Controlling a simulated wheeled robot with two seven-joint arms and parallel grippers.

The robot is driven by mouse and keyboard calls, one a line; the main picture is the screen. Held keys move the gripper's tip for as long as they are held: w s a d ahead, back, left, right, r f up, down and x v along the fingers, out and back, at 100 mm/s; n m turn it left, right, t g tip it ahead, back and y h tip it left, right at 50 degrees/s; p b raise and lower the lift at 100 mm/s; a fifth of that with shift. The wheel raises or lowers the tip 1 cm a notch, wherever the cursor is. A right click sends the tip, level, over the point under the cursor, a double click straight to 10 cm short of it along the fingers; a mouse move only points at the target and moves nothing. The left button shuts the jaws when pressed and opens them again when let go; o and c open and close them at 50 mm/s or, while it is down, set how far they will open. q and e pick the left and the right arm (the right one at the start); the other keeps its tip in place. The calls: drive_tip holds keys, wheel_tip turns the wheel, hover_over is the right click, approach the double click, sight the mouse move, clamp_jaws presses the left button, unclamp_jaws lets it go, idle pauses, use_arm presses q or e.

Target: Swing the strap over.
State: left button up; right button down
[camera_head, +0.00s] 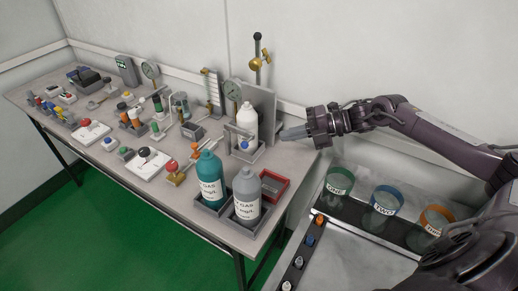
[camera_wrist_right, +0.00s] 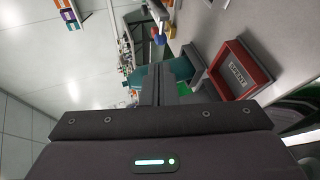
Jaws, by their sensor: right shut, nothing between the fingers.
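A white bottle (camera_head: 246,117) stands in a grey holder (camera_head: 249,156) near the right end of the bench, before an upright grey panel. A thin grey bar or frame (camera_head: 228,131), which may be the strap, crosses in front of the bottle; its exact position is too small to tell. My right gripper (camera_head: 284,134) is shut and empty, a little right of the bottle and apart from it, pointing left. Its closed fingers also show in the right wrist view (camera_wrist_right: 165,82), where I cannot make out the strap. My left gripper is not in view.
A teal gas bottle (camera_head: 209,180) and a grey gas bottle (camera_head: 246,194) stand in front of the holder. A red tray (camera_head: 283,183) lies beside them, marked SPENT in the wrist view (camera_wrist_right: 262,55). Labelled cups (camera_head: 339,181) stand at right. A pressure gauge (camera_head: 233,89) is behind.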

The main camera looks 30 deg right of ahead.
use_arm(q)
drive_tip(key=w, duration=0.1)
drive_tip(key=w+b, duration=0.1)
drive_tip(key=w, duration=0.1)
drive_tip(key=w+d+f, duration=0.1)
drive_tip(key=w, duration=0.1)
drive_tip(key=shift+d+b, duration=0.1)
drive_tip(key=shift+b, duration=0.25)
use_arm(e)
drive_tip(key=x, duration=0.9)
drive_tip(key=shift+w, duration=0.15)
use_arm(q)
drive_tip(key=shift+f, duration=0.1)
use_arm(e)
drive_tip(key=shift+a+f, duration=0.15)
